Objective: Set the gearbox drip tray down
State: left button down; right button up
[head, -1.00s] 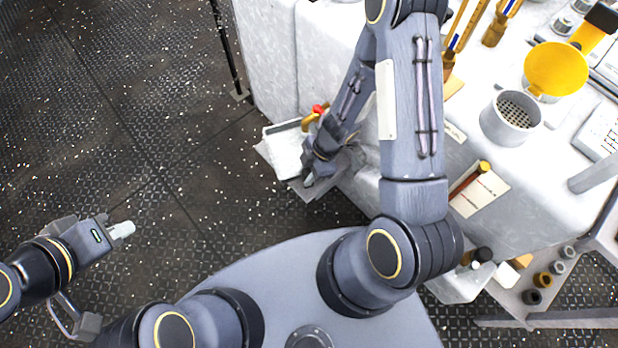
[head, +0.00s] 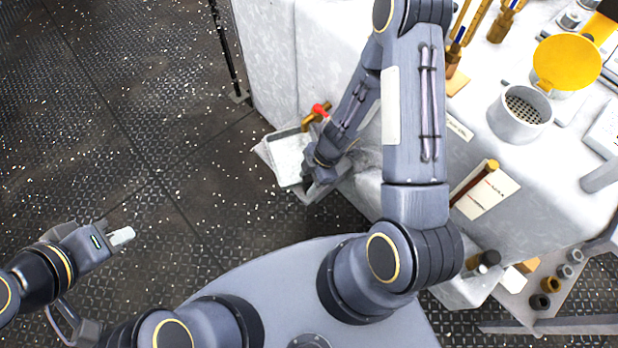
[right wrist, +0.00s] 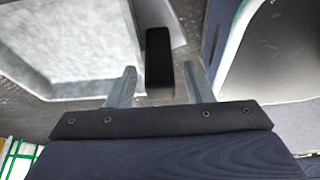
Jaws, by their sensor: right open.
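The drip tray (head: 290,158) is a shallow, pale grey tray with a raised rim, below the brass tap at the table's left side. In the right wrist view its mottled inside and grey rim (right wrist: 60,60) fill the upper left. A short black handle (right wrist: 159,62) sticks out from the rim. My right gripper (right wrist: 160,88) is open, with the handle between its fingers and a gap on each side. In the head view my right wrist hides the tray's right side. My left gripper (head: 122,236) is empty above the floor at the left; its finger gap is unclear.
A brass tap with a red knob (head: 320,109) is just above the tray. The white-covered table (head: 265,60) stands close beside it, bearing a metal cup (head: 520,116) and a yellow funnel (head: 567,62). Dark deck floor (head: 170,130) is clear at left.

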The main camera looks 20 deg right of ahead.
jog(key=shift+r, duration=0.3)
jog(key=p+v, duration=0.5)
jog(key=v, duration=0.2)
jog(key=shift+s+d+r, duration=0.1)
jog(key=shift+s, duration=0.05)
